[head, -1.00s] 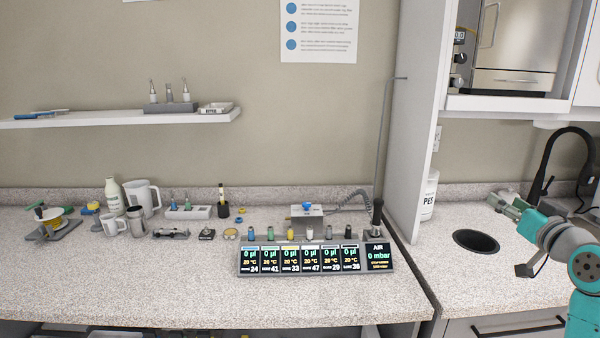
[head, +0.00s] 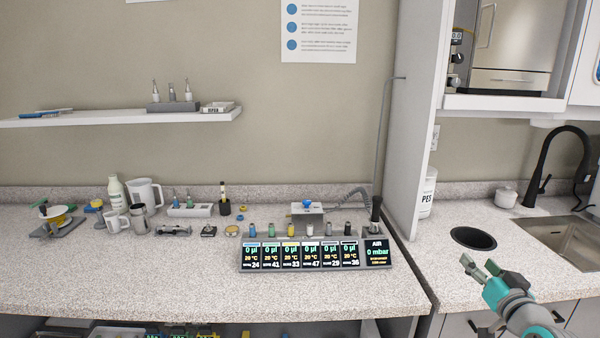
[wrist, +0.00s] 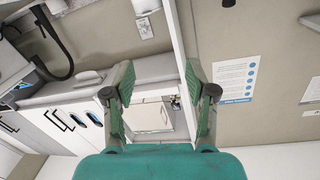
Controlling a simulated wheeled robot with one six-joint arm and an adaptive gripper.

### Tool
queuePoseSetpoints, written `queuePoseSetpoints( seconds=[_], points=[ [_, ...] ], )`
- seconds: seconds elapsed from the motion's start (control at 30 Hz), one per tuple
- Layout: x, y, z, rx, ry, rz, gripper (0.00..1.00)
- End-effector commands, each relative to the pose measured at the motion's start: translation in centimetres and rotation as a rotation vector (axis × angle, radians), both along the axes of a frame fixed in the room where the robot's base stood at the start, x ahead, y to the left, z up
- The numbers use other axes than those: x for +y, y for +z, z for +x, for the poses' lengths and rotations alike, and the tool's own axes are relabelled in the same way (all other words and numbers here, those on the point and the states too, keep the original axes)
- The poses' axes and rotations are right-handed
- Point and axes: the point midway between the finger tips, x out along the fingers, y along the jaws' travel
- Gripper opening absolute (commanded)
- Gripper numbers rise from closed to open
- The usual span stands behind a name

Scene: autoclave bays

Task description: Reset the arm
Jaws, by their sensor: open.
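My gripper (head: 481,267) is at the lower right of the head view, in front of the right counter's front edge and below the round black hole in that counter. Its teal and grey arm comes in from the bottom right corner. In the wrist view my gripper (wrist: 158,92) shows its two green fingers spread apart, with nothing between them. The gripper is open and empty and touches nothing that I can see.
The round black hole (head: 473,238), a black tap (head: 545,165) and a sink (head: 560,240) are on the right counter. A white divider panel (head: 418,110) stands left of it. The left counter holds a display row (head: 315,256), a white jug (head: 146,195) and small items.

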Motion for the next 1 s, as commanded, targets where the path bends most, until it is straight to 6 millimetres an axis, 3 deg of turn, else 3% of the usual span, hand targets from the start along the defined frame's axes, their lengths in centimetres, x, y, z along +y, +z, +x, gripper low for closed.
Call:
queuePoseSetpoints(
  seconds=[0.03, 0.1, 0.27, 0.5, 0.8, 1.0],
  points=[
    [1.1, -2.4, -0.8, 0.014, -0.002, 0.010, 0.56],
    [2.2, -5.0, -2.0, 0.023, -0.011, 0.016, 0.56],
    [4.8, -10.3, -5.1, 0.044, -0.029, 0.025, 0.56],
    [8.6, -17.0, -10.9, 0.077, -0.049, 0.022, 0.56],
    [13.0, -23.0, -19.7, 0.121, -0.058, -0.005, 0.56],
    [15.5, -25.4, -26.1, 0.147, -0.053, -0.034, 0.56]
  ],
)
